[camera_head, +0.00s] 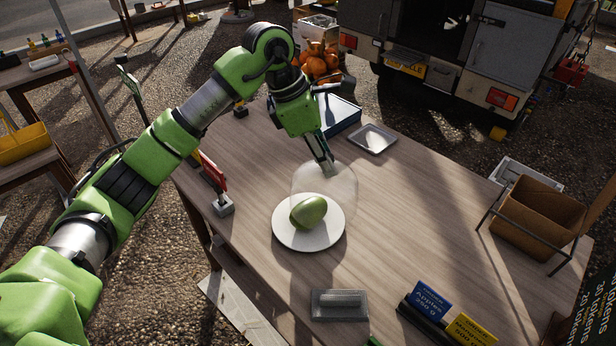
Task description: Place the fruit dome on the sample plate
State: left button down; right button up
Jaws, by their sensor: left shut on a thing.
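The clear fruit dome (340,184) hangs from my left gripper (326,163), which is shut on its top. The dome is see-through and its lower edge is faint. In the picture it overlaps the back part of the white sample plate (287,232); I cannot tell how high it is above the plate or table. A green fruit (308,212) lies on the plate, near its middle. My right gripper is not in view.
A small metal tray (372,139) and a blue-edged tray (338,117) lie behind the dome. A red sign (213,172) stands left. A grey block (339,304), blue and yellow price signs (431,302) are in front. A brown basket (532,218) stands right. The table right of the plate is clear.

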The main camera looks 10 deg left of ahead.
aim_at(311, 168)
pick_arm(q)
jog(key=a+f, duration=0.3)
jog(key=f, duration=0.1)
jog(key=shift+w+f+p, duration=0.1)
jog(key=shift+w+p, duration=0.25)
jog(key=shift+p, duration=0.05)
jog(key=f, duration=0.1)
jog(key=f+p, duration=0.1)
jog(key=f, duration=0.1)
jog(key=shift+a+p, duration=0.3)
jog(key=shift+a, duration=0.1)
jog(key=shift+f, duration=0.35)
jog(key=shift+w+f, duration=0.1)
jog(key=shift+f, duration=0.05)
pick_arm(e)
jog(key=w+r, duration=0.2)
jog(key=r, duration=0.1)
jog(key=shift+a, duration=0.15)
pick_arm(q)
jog(key=shift+f, duration=0.1)
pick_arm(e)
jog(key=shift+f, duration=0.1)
pick_arm(q)
jog(key=c, duration=1.8)
grip_release()
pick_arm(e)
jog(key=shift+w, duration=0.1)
